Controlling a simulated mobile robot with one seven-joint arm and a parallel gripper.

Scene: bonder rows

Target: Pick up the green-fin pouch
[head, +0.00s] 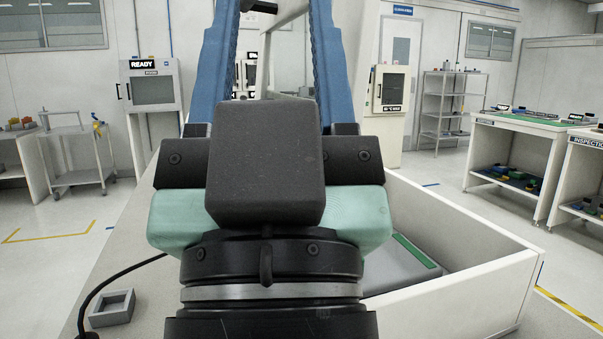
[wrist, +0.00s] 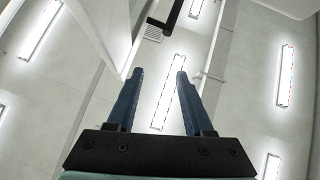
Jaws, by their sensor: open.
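A flat grey pouch with a green strip along its edge (head: 414,251) lies inside a white-walled tray (head: 470,278), right of my wrist in the head view. My wrist hides its left part. My gripper (head: 272,8) points upward in the head view, with its two blue fingers apart and nothing visible between them. It is well above and left of the pouch. In the wrist view my gripper (wrist: 160,73) is also open and empty, facing the ceiling lights. The pouch does not show in the wrist view.
A small grey square holder (head: 112,308) sits on the pale surface at lower left, near a black cable (head: 98,289). The tray's raised walls stand around the pouch. Inspection benches (head: 520,140), a wire rack (head: 448,105) and a cart (head: 75,150) stand farther off.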

